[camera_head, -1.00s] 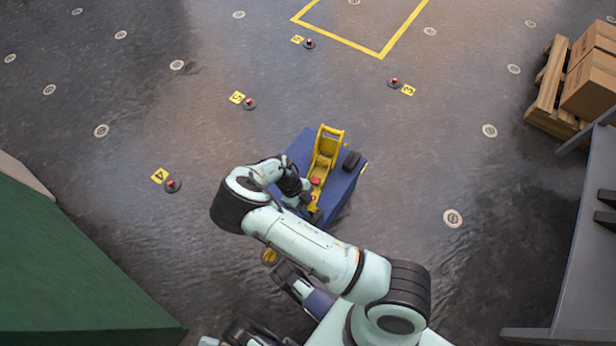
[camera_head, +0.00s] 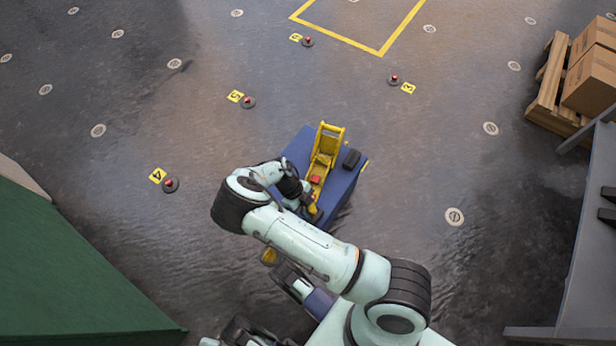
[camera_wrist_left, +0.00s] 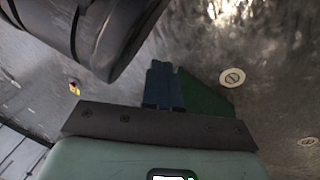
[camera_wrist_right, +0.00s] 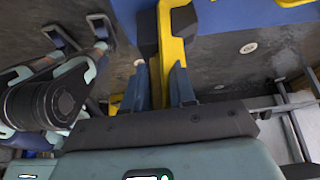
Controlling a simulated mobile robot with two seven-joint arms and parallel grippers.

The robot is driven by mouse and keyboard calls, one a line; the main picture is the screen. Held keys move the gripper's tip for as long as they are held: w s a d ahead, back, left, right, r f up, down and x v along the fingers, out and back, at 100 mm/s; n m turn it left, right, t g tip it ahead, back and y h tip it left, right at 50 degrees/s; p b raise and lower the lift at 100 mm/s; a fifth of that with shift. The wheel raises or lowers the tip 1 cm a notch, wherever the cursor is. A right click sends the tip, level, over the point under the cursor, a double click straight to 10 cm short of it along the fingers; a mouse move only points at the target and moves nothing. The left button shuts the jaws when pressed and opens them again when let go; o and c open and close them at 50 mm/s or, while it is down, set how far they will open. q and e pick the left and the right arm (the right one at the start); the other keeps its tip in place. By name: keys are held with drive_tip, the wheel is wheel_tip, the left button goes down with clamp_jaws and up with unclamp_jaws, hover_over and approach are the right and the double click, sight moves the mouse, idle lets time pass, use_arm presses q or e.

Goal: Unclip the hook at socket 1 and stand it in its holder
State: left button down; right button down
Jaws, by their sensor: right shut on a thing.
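A yellow frame (camera_head: 327,143) with a red block (camera_head: 316,180) at its foot stands on a blue box-like deck (camera_head: 340,192) in front of me. My right gripper (camera_wrist_right: 161,85) is beside the yellow parts; in the head view my arm hides its fingertips. In the right wrist view its blue fingers stand apart with a yellow bar (camera_wrist_right: 160,70) between them, and they are shut on it. It appears to be the hook, but its outline is partly hidden. My left gripper (camera_wrist_left: 163,85) has its fingers together and empty. I see no number 1 label.
Red-topped floor sockets with yellow number plates show: 4 (camera_head: 170,184), 5 (camera_head: 248,102), 3 (camera_head: 394,79). A green block (camera_head: 70,270) is at lower left. Cartons (camera_head: 592,80) on a pallet and a grey structure (camera_head: 580,260) stand at right. Floor between is open.

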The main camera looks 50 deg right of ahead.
drive_tip(key=c, duration=0.8)
unclamp_jaws()
drive_tip(key=shift+c, duration=0.2)
use_arm(q)
drive_tip(key=s+a+f+g, duration=0.1)
drive_tip(key=s+f+g, duration=0.15)
drive_tip(key=s, duration=0.65)
use_arm(e)
drive_tip(key=shift+w+r, duration=0.25)
drive_tip(key=shift+r, duration=0.1)
use_arm(q)
drive_tip(key=w+r+t+p, duration=0.1)
drive_tip(key=w+r+p, duration=0.2)
drive_tip(key=w+r, duration=0.1)
drive_tip(key=shift+w+d+r, duration=0.2)
drive_tip(key=shift+w+d, duration=0.05)
drive_tip(key=shift+w, duration=0.55)
use_arm(e)
drive_tip(key=v, duration=1.2)
drive_tip(key=shift+r, duration=0.3)
use_arm(q)
drive_tip(key=shift+t, duration=0.25)
